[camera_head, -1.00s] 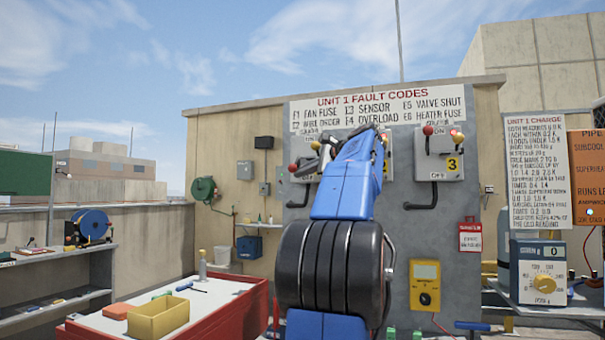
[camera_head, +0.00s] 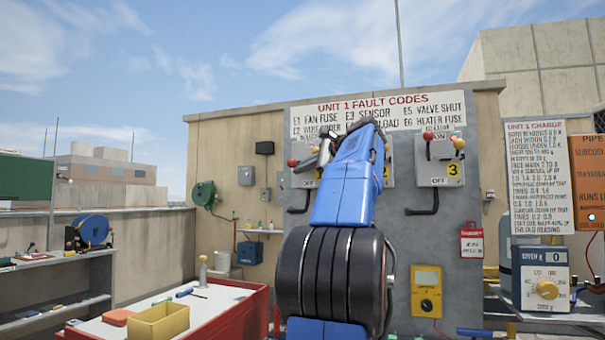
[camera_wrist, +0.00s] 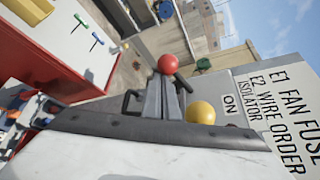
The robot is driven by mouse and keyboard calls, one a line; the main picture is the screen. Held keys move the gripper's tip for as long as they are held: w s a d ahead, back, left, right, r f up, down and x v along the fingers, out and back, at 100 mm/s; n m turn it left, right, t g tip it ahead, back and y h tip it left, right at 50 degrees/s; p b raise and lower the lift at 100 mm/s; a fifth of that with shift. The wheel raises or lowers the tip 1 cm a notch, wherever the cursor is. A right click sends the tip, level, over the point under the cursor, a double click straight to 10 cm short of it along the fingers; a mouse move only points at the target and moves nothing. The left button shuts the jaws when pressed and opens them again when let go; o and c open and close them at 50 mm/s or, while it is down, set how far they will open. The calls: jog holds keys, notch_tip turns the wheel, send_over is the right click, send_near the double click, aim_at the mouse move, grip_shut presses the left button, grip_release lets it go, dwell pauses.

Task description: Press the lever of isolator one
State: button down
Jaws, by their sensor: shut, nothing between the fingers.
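The isolator one box (camera_head: 300,181) is at the left of the grey panel in the head view, partly hidden by my arm. A red ball knob (camera_head: 292,163) shows at its upper left and a black handle (camera_head: 299,208) hangs below. My gripper (camera_head: 322,158) is in front of the box, small and partly hidden by my wrist. In the wrist view my gripper (camera_wrist: 163,97) is shut and empty, with the red ball (camera_wrist: 168,64) close by its fingertips; I cannot tell if they touch. A yellow ball (camera_wrist: 200,111) and an ON label (camera_wrist: 229,105) are to the right.
An isolator marked 3 (camera_head: 439,160) with red and yellow balls is to the right; the middle one is mostly behind my arm. A red cart (camera_head: 257,312) with a yellow bin (camera_head: 160,322) stands lower left. A yellow meter (camera_head: 426,291) hangs low on the panel (camera_head: 465,205).

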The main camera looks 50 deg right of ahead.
jog(key=shift+a+r, duration=0.1)
jog(key=shift+r, duration=0.1)
dwell(0.5)
jog(key=v, duration=1.7)
jog(key=shift+s, duration=0.2)
jog(key=shift+a, duration=0.1)
